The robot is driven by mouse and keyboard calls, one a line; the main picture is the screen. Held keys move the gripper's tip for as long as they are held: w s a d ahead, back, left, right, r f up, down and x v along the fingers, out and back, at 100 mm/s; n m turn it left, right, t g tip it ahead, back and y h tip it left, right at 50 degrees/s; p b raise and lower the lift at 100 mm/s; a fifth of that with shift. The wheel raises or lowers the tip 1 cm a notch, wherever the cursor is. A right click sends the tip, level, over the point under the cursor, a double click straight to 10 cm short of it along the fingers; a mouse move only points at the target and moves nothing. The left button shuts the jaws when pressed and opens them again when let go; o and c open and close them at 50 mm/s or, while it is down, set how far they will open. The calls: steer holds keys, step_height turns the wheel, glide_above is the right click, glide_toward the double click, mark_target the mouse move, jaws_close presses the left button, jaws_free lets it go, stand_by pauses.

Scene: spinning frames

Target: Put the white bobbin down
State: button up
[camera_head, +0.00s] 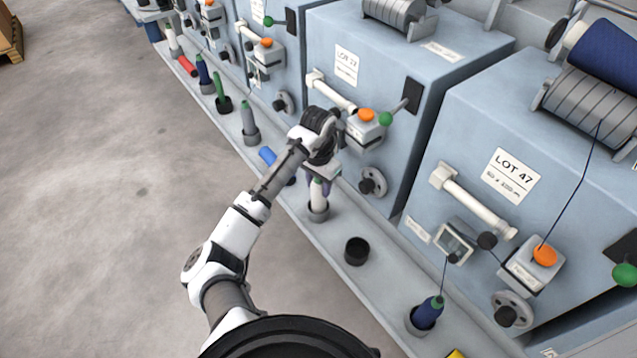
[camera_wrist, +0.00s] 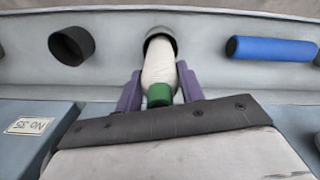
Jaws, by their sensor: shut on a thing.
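The white bobbin (camera_head: 318,195) stands about upright over a grey cup (camera_head: 319,213) on the ledge, its lower end at or inside the cup's mouth. In the wrist view the white bobbin (camera_wrist: 159,66) has a green tip toward me, and its far end reaches into the grey cup (camera_wrist: 160,36). My gripper (camera_head: 319,182) is shut on the bobbin near its top. In the wrist view the purple fingers of my gripper (camera_wrist: 159,92) lie on either side of it. I cannot tell whether the bobbin rests on the cup's bottom.
An empty black cup (camera_head: 357,251) stands on the ledge nearer me, and a blue bobbin (camera_head: 267,156) lies on the other side. A dark blue bobbin (camera_head: 427,312) stands in a cup further right. Blue-grey machines (camera_head: 380,60) wall the ledge's back; open floor lies left.

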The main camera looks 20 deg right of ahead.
steer(key=shift+f, duration=0.1)
steer(key=shift+f, duration=0.3)
steer(key=o, duration=1.3)
steer(key=shift+r, duration=0.1)
step_height(320, 180, up, 8)
steer(key=shift+r, duration=0.1)
